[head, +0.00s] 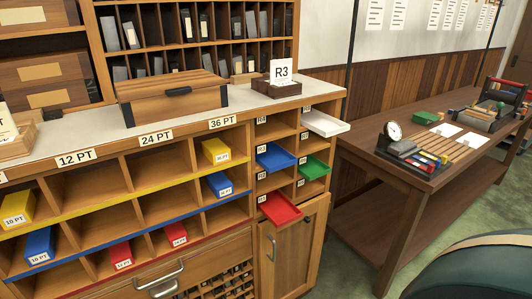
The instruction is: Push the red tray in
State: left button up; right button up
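The red tray (280,208) is shallow and rectangular. It sits in the lowest left slot of the small slot column near the cabinet's right end, and its front part sticks out past the cabinet face. A small label (262,199) is at the slot's left edge. The rear part of the tray is hidden inside the slot. Neither of my grippers shows in the head view.
A blue tray (275,157), a green tray (313,167) and a white tray (325,123) also stick out above the red one. A cabinet door (282,257) is below. A side table (430,135) stands to the right, with open floor between.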

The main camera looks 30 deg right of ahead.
aim_at(278, 211)
jog(key=z, duration=1.35)
